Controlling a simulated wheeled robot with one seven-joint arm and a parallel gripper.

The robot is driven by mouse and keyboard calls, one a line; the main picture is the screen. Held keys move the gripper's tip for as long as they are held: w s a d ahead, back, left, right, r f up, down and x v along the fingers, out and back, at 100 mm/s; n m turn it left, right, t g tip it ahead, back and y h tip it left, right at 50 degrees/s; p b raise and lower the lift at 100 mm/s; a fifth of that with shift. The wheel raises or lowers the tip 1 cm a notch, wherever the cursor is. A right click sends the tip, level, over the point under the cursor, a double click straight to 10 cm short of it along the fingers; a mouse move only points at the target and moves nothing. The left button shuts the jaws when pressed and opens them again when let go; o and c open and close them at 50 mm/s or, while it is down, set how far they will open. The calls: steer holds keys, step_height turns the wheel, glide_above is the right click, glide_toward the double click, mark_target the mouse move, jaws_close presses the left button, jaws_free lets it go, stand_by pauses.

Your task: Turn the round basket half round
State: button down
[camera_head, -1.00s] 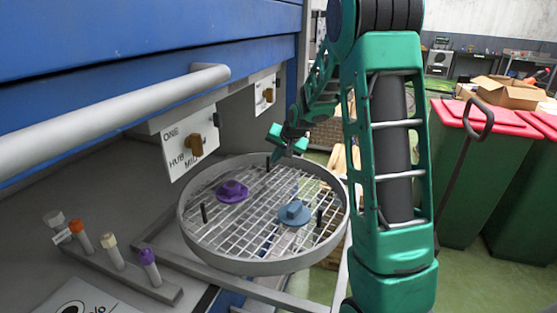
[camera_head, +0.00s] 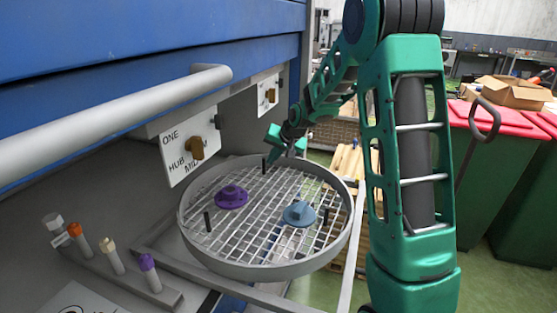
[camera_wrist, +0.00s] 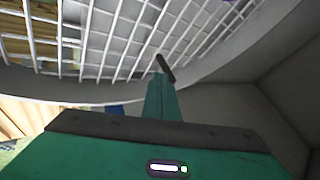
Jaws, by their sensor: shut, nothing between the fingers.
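The round basket (camera_head: 265,271) is a shallow grey ring with a wire-mesh floor, sitting level on a grey frame. A purple piece (camera_head: 231,197) lies left of its middle and a blue piece (camera_head: 299,214) right of it. Dark upright posts stand inside: one at the left (camera_head: 207,222), one at the back (camera_head: 265,164), one at the right (camera_head: 325,217). My gripper (camera_head: 272,154) is shut and empty at the back rim, close to the back post. In the wrist view, my green gripper finger (camera_wrist: 162,98) is beside a dark post (camera_wrist: 165,68); whether they touch is unclear.
A blue cabinet with a grey bar handle (camera_head: 120,112) overhangs the left. A labelled white plate with a brown knob (camera_head: 197,147) is behind the basket. Coloured pegs (camera_head: 108,255) stand in a rack at front left. Green bins (camera_head: 510,180) stand at right.

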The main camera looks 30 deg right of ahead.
steer(key=shift+d, duration=0.1)
steer(key=shift+s+d, duration=0.2)
steer(key=s+d, duration=0.2)
steer(key=shift+s+d+r, duration=0.3)
steer(key=shift+s+d, duration=0.05)
steer(key=a+v, duration=0.1)
steer(key=v, duration=0.8)
steer(key=s+f+g, duration=0.2)
steer(key=s+g, duration=0.1)
steer(key=s, duration=1.7)
steer(key=s+f+g+h, duration=0.1)
steer(key=s+g, duration=0.3)
steer(key=s, duration=1.7)
steer(key=shift+s+a+f, duration=0.15)
steer(key=shift+a+f, duration=0.15)
steer(key=shift+f, duration=0.1)
steer(key=shift+a+n, duration=0.15)
steer(key=shift+n, duration=0.15)
